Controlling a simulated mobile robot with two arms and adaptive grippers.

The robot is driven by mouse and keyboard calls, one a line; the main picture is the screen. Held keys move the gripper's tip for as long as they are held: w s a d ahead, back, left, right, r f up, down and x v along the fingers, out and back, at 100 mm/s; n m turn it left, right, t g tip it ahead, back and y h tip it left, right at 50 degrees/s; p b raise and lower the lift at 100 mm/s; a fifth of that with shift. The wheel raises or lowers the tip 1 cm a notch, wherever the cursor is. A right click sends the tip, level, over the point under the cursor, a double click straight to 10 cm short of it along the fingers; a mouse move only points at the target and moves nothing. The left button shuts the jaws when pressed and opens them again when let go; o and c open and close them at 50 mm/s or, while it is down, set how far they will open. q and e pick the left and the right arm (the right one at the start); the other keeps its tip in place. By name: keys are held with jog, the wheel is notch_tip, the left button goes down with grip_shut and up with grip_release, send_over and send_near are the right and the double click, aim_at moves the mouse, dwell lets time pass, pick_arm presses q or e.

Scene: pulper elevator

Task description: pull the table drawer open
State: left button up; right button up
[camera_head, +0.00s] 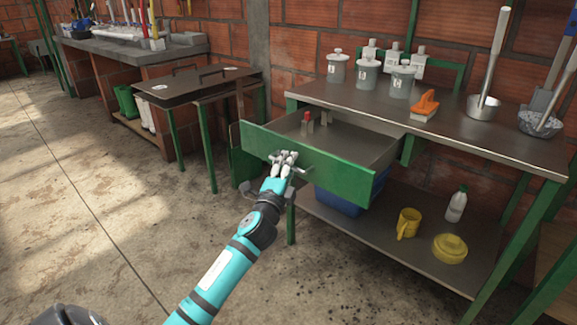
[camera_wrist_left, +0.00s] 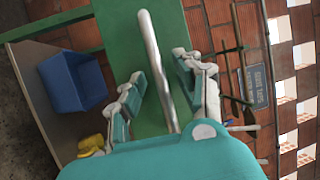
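The table drawer (camera_head: 310,160) with a green front stands pulled well out from under the metal-topped table (camera_head: 440,132). Its inside is visible, with a few small red-topped and grey items (camera_head: 308,122) near the back left. My left gripper (camera_head: 287,160) is at the middle of the drawer front. In the left wrist view the long metal handle (camera_wrist_left: 157,65) runs between the two fingers of my left gripper (camera_wrist_left: 163,90). The fingers are apart, with a gap visible on both sides of the handle. My right gripper is not in view.
On the tabletop stand grey-lidded jars (camera_head: 367,75), an orange brush (camera_head: 425,104) and a metal pot (camera_head: 482,107). The lower shelf holds a blue crate (camera_head: 338,200), a yellow mug (camera_head: 408,223) and a white bottle (camera_head: 456,206). The concrete floor at left is clear.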

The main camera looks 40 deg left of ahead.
pick_arm(q)
jog(key=v, duration=1.2)
dwell(0.3)
